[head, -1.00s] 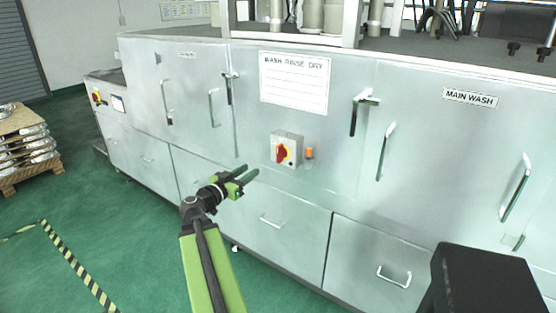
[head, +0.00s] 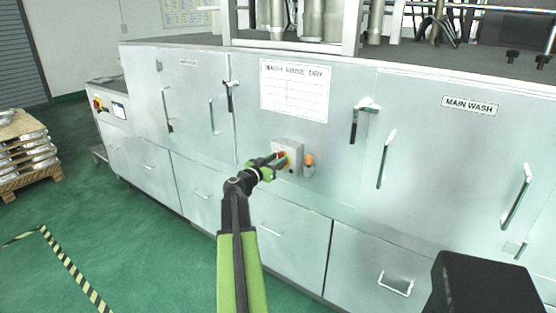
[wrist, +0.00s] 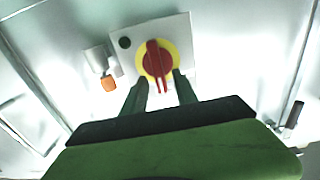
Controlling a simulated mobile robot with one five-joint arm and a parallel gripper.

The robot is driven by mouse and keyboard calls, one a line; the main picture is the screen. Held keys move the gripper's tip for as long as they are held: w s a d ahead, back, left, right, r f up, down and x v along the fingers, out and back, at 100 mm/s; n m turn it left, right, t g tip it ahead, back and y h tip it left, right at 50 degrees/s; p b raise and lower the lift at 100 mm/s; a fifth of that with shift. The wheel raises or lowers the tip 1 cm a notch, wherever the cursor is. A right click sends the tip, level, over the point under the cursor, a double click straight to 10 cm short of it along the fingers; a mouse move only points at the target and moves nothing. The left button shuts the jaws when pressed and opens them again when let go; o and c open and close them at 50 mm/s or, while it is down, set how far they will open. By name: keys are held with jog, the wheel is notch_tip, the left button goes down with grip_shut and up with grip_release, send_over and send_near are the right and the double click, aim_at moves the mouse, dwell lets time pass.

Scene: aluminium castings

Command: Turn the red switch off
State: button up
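The red switch (wrist: 157,62) is a rotary handle on a yellow disc (wrist: 172,50), mounted on a light grey box (head: 287,146) on the metal cabinet front. In the wrist view its handle runs nearly up and down in the picture. My gripper (wrist: 160,82) is at the switch, with its two green fingers apart, one on each side of the handle's lower end. A gap seems to show between the fingers and the handle; whether either touches is unclear. In the head view my gripper (head: 275,162) covers most of the switch.
An orange lamp (head: 309,160) sits right beside the switch box; the wrist view shows it at left (wrist: 109,83). Door handles (head: 355,124) stick out from the cabinet nearby. Another red switch (head: 97,104) is on the far left unit. Green floor is open at left.

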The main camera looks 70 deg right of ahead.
jog(key=shift+s+d, duration=0.1)
jog(key=shift+d, duration=0.15)
grip_shut()
